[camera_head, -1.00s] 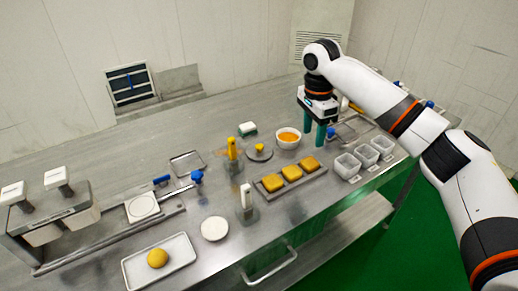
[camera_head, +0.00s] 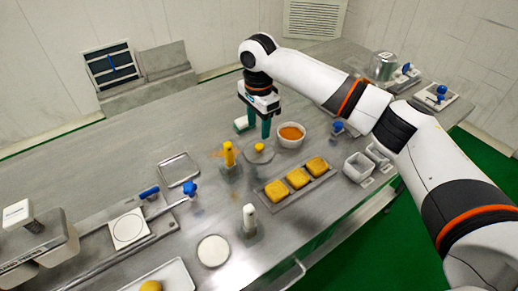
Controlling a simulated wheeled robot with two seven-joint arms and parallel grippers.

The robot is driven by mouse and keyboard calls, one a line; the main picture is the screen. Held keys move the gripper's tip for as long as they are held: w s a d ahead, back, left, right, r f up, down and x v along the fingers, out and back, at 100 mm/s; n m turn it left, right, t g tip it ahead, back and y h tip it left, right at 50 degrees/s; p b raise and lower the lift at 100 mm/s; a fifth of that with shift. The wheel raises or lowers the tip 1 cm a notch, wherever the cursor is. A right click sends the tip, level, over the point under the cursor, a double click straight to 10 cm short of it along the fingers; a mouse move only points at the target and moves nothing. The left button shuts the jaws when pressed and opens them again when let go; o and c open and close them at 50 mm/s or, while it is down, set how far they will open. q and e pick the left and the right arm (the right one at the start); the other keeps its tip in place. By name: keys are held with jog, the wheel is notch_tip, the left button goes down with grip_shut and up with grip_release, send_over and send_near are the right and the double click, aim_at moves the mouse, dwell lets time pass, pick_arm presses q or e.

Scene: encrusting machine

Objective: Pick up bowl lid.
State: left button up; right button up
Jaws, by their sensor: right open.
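The bowl lid (camera_head: 265,156), a flat grey disc with a yellow knob, lies on the steel table. The white bowl (camera_head: 291,141) with orange filling stands just to its right, uncovered. My right gripper (camera_head: 259,130) points down with its two green fingers apart and nothing visible between them. It is just behind the lid in the picture, near the knob; I cannot tell whether a fingertip touches the lid. My left gripper is not in view.
A yellow-handled tool (camera_head: 229,153) stands close left of the lid. A tray with three yellow cakes (camera_head: 298,179) is in front of the lid, and clear containers (camera_head: 358,167) stand at the right.

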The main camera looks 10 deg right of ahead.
aim_at(259, 146)
jog(key=shift+f, duration=0.45)
jog(key=shift+w+f, duration=0.1)
jog(key=shift+f, duration=0.2)
jog(key=f, duration=0.4)
jog(key=shift+s+d+f, duration=0.1)
jog(key=shift+s+f, duration=0.1)
jog(key=shift+s, duration=0.15)
jog(key=shift+f, duration=0.35)
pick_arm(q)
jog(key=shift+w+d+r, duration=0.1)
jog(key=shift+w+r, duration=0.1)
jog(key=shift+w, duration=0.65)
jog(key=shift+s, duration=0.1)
pick_arm(e)
jog(key=shift+c, duration=0.2)
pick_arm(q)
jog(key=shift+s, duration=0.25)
pick_arm(e)
jog(key=c, duration=1)
